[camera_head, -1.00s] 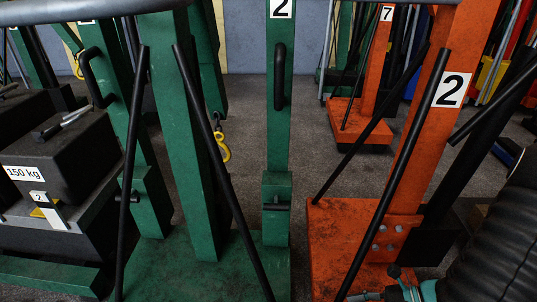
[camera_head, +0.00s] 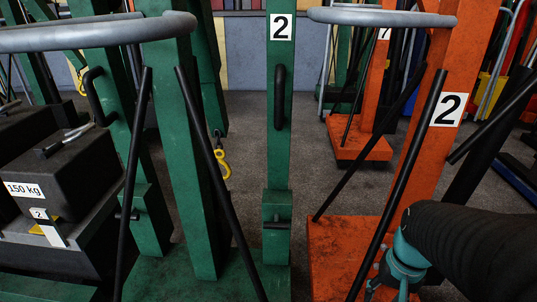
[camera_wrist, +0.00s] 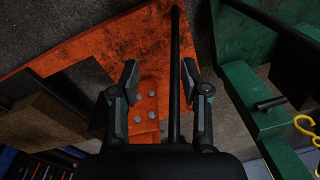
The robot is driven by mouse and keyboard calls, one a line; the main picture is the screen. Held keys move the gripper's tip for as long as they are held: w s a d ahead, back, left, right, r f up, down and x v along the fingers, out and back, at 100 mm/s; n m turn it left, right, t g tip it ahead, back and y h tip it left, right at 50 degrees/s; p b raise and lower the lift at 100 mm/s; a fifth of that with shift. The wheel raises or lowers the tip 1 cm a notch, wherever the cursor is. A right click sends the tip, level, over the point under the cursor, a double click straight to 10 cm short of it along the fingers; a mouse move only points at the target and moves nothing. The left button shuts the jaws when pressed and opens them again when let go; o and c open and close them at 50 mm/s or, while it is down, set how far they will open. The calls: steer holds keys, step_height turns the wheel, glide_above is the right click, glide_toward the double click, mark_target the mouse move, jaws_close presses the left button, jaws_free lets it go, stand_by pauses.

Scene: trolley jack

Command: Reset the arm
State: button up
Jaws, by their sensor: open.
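My gripper (camera_wrist: 160,82) is open in the wrist view, its two fingers spread apart. A thin black bar (camera_wrist: 175,60) runs between the fingers in that picture; I cannot tell how near it is, and the fingers show gaps to it. Below lies the orange base plate (camera_wrist: 75,45) with several bolts. In the head view my black-sleeved arm with its teal wrist part enters at the lower right, in front of the orange stand (camera_head: 415,150) marked 2. The gripper's fingers are not clear there.
A green stand (camera_head: 279,150) marked 2 with a black handle stands in the middle. Grey tube handles (camera_head: 380,15) cross the top. Black weights (camera_head: 65,165), one labelled 150 kg, sit at the left. A yellow hook (camera_head: 222,163) hangs behind. Grey floor is open between the stands.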

steer(key=s+a+r+n+t, duration=0.1)
steer(key=a+r+n+t, duration=0.3)
steer(key=a+r, duration=0.3)
step_height(320, 180, up, 4)
steer(key=shift+s+a+r+t, duration=0.25)
steer(key=shift+s+a+t, duration=0.1)
steer(key=shift+t, duration=0.15)
steer(key=shift+d, duration=0.1)
stand_by(0.5)
